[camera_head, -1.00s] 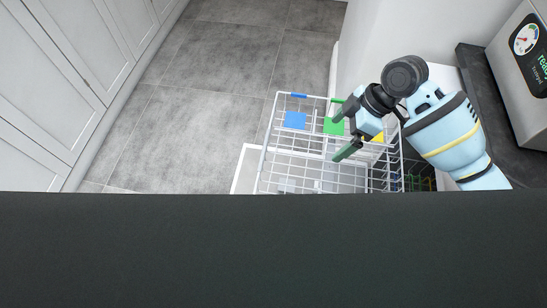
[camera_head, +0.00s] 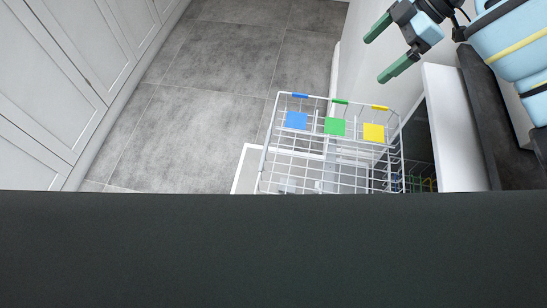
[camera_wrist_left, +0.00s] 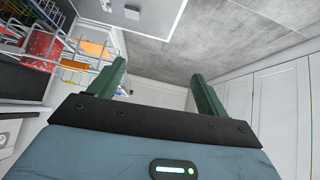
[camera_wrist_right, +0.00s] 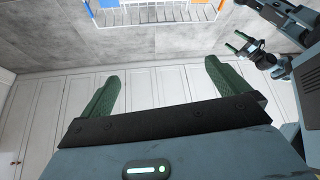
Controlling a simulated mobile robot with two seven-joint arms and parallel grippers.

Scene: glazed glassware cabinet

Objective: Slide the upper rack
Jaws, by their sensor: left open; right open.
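The upper rack (camera_head: 319,151) is a white wire basket standing out from the appliance over the floor. Blue, green and yellow square tags hang at its far side, under rim clips of the same colours. My right gripper (camera_head: 381,49) is open and empty, above and to the right of the rack, apart from it. The rack's edge also shows at the top of the right wrist view (camera_wrist_right: 160,18). My left gripper (camera_wrist_left: 155,82) is open and empty in the left wrist view, with wire racks (camera_wrist_left: 75,55) at upper left. The dark surface hides the rack's near part in the head view.
A dark surface (camera_head: 270,250) fills the lower head view. White cabinets (camera_head: 60,80) line the left, with clear grey tiled floor (camera_head: 215,60) between. A white open door (camera_head: 246,170) lies below the rack. A dark counter (camera_head: 487,130) is at the right.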

